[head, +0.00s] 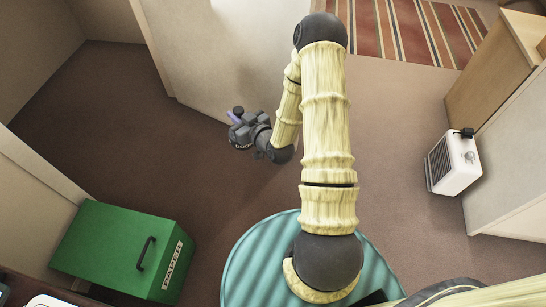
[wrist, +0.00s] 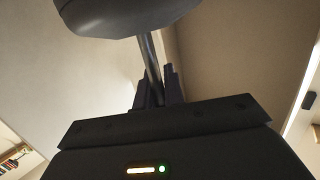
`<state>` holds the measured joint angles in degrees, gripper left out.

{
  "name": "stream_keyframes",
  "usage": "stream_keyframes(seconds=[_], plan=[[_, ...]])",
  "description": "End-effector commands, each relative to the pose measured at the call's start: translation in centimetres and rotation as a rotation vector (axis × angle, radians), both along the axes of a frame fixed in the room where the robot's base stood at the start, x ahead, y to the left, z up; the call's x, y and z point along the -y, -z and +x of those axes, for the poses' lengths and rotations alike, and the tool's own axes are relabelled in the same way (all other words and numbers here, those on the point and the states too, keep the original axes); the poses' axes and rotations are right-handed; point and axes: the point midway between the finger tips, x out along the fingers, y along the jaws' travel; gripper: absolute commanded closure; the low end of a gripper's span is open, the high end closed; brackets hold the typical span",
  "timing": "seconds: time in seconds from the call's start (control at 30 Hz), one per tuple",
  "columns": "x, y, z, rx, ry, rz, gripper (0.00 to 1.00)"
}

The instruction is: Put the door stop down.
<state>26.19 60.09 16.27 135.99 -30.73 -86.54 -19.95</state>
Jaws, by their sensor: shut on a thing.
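My gripper (head: 234,118) is low at the left of my arm in the head view, near the end of a pale wall. In the wrist view its two dark fingers (wrist: 160,85) are shut on the thin grey stem of a dark, rounded thing, which I take to be the door stop (wrist: 120,14). Its rounded body lies beyond the fingertips and is cut by the top edge of the view. In the head view the held thing is small and hard to tell from the gripper. I cannot tell whether it touches the floor.
Brown carpet (head: 135,130) lies open to the left of my gripper. The pale wall (head: 205,55) stands close behind it. A green box (head: 115,245) with a black handle is at lower left. A white heater (head: 453,163) stands at right. A striped rug (head: 410,28) lies at the back.

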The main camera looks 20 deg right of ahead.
Motion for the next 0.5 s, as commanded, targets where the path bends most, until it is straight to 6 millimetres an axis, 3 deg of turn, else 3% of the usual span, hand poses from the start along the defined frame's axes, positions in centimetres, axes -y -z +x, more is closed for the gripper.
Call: stream_keyframes(seconds=[0.17,0.27,0.5], plan=[[0.5,2.5,0.8,0.003,0.042,0.002,1.00],[1.2,5.3,1.5,0.003,0.094,0.002,1.00],[3.1,13.8,3.0,0.002,0.255,0.001,1.00]])
